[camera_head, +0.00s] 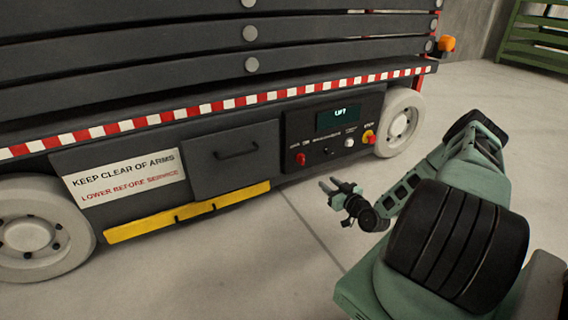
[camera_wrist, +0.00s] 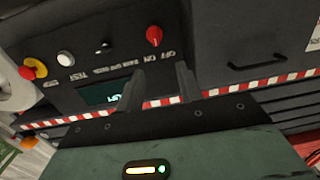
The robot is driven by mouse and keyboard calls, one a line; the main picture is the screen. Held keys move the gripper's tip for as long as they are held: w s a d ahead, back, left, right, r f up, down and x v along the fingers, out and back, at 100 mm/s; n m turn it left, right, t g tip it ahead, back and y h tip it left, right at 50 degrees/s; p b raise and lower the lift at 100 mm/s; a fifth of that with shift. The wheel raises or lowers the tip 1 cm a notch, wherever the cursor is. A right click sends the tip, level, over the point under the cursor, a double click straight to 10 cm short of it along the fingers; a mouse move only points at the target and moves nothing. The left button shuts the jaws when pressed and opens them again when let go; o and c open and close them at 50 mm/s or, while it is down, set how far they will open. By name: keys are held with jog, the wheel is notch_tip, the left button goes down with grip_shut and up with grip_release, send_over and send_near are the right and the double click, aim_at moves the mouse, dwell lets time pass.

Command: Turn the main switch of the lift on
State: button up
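The lift's black control panel (camera_head: 335,132) is on its lower side, with a lit display (camera_head: 338,118). A red rotary knob (camera_head: 301,159) sits at the panel's left end. In the wrist view, which shows the panel upside down, the red knob (camera_wrist: 154,36) is at top centre, beside OFF and ON lettering. Which mark it points to, I cannot tell. My gripper (camera_head: 327,184) is in front of the panel, apart from it, to the right of and below the knob in the head view. Its two fingers (camera_wrist: 160,72) are spread with nothing between them.
A white button (camera_head: 349,142) and a red-and-yellow stop button (camera_head: 368,137) are at the panel's right. A small black switch (camera_wrist: 104,46) sits between knob and white button. A drawer-like cover with handle (camera_head: 236,154) is left of the panel. White wheels (camera_head: 401,123) flank the lift. The floor ahead is clear.

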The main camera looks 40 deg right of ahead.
jog(key=b, duration=0.8)
send_near(304, 159)
jog(key=shift+m+t+h, duration=0.3)
jog(key=x, duration=0.7)
jog(key=shift+w+a+f, duration=0.2)
jog(key=shift+f, duration=0.15)
jog(key=shift+w+d+r+b, duration=0.15)
jog(key=shift+w+b, duration=0.2)
jog(key=shift+w, duration=0.2)
grip_shut()
